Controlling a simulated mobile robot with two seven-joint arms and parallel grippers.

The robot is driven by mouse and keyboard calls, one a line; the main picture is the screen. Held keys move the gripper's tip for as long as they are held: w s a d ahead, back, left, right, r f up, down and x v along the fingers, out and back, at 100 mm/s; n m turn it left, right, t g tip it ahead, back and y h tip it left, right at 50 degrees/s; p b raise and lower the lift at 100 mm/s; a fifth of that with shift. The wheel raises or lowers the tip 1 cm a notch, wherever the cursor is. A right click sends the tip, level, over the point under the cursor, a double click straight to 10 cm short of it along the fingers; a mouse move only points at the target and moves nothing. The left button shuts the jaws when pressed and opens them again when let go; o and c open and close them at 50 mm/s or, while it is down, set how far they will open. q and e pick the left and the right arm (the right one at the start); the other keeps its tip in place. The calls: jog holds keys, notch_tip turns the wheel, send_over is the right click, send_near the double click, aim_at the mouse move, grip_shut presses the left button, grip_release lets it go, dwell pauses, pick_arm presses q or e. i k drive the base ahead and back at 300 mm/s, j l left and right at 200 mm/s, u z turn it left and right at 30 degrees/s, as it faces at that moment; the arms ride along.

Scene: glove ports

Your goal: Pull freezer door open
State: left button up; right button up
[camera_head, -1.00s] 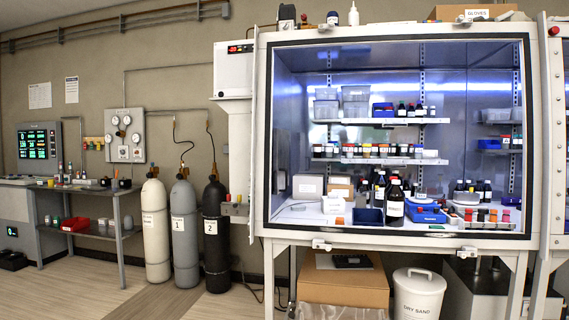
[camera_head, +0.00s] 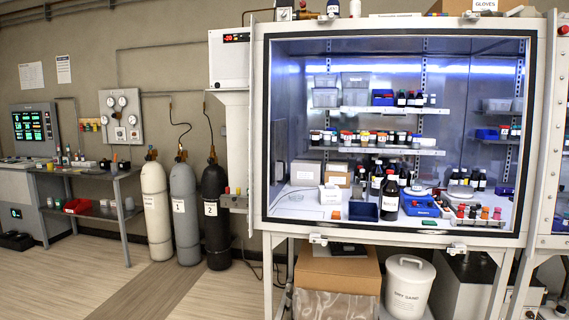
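A white box-shaped unit (camera_head: 229,62) with a small red digital readout on its front top edge is fixed at the left side of the glove box (camera_head: 531,120). It may be the freezer, but I cannot tell for sure. Its front looks closed and no handle can be made out. A narrower white column (camera_head: 238,140) stands below it. Neither of my grippers is in view.
The glove box holds shelves of bottles and a blue tray (camera_head: 421,206). Gas cylinders (camera_head: 186,212) stand by the wall to the left. A cardboard box (camera_head: 337,272) and a white bucket (camera_head: 408,286) sit under the glove box. The floor (camera_head: 140,285) at front left is clear.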

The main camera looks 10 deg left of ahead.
aim_at(279, 127)
jog(key=i+l, duration=0.1)
jog(key=i, duration=1.05)
